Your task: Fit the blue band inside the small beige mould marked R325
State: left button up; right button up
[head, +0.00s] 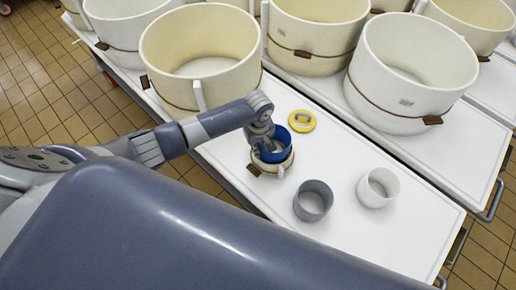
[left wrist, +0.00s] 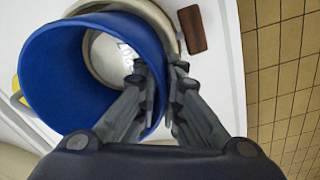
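The blue band (head: 283,134) is an open ring over the small beige mould (head: 288,163) on the white table. In the left wrist view the blue band (left wrist: 60,75) covers part of the beige mould (left wrist: 153,14), whose rim and pale floor show past it. I cannot tell whether the band's lower edge is inside the mould. My left gripper (head: 268,146) reaches down at the band. In the left wrist view its fingers (left wrist: 162,80) are on either side of the band's wall, closed on it. No R325 mark is readable. My right gripper is not in view.
A yellow object with a handle (head: 302,121) lies behind the mould. A grey cup (head: 313,204) and a white cup (head: 378,188) stand to the right on the white table (head: 345,235). Large cream vats (head: 412,75) line the back. Tiled floor (head: 50,75) lies left.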

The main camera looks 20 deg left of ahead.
pick_arm(q)
jog(key=o, duration=0.4)
jog(key=shift+s+d+f, duration=0.1)
jog(key=shift+s+f, duration=0.25)
jog(key=shift+f, duration=0.2)
jog(key=shift+s+d+f, duration=0.1)
jog(key=shift+s+f, duration=0.25)
jog(key=shift+f, duration=0.2)
jog(key=shift+w+f, duration=0.3)
jog(key=shift+w, duration=0.1)
jog(key=shift+w+a+f, duration=0.1)
jog(key=shift+r, duration=0.2)
jog(key=shift+a, duration=0.15)
notch_tip(320, 180, up, 2)
jog(key=p, duration=0.3)
jog(key=shift+w+r, duration=0.1)
jog(key=shift+r, duration=0.05)
notch_tip(320, 180, up, 5)
jog(key=p, duration=0.6)
jog(key=shift+r, duration=0.1)
